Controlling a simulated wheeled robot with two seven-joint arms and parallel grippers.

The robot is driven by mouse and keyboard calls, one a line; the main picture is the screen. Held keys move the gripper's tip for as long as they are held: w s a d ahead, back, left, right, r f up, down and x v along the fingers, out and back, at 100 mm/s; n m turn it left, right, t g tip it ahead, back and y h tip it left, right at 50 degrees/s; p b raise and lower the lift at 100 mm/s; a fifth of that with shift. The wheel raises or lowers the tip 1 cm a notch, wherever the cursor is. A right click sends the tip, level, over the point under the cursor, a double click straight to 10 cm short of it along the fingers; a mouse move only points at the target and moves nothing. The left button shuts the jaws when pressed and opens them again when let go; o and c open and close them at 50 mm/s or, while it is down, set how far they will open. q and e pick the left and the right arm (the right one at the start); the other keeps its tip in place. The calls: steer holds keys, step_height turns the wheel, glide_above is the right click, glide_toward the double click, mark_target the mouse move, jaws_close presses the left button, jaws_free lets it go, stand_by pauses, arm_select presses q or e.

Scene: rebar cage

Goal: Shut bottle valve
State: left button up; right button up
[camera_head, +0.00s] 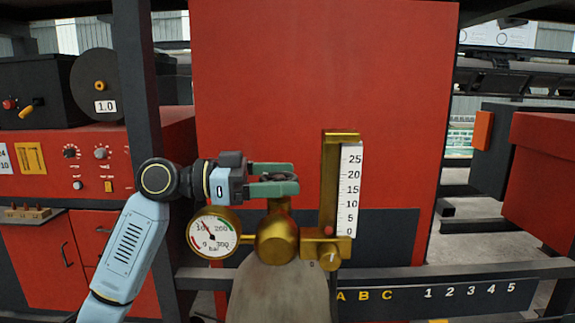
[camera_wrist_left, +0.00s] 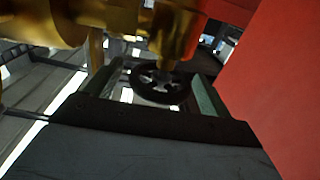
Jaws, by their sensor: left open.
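The grey gas bottle (camera_head: 278,290) stands upright in front of the red cabinet, with a brass valve body (camera_head: 277,240) on top. A black spoked handwheel (camera_wrist_left: 160,85) shows in the left wrist view; in the head view my gripper hides it. My left gripper (camera_head: 288,178) is open above the valve body, its green fingers pointing right. In the left wrist view the handwheel lies between the two fingers, with gaps at its sides. The round pressure gauge (camera_head: 213,232) is left of the valve. My right gripper is not in view.
A brass flow meter with a white scale (camera_head: 349,190) rises close to the right of my fingertips; its red ball (camera_head: 328,230) sits near 0. A dark post (camera_head: 140,80) stands behind my left wrist. A dark rail (camera_head: 450,272) with lettering runs at right.

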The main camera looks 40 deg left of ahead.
arm_select(q)
steer(key=shift+x, duration=0.8)
steer(key=shift+c, duration=0.4)
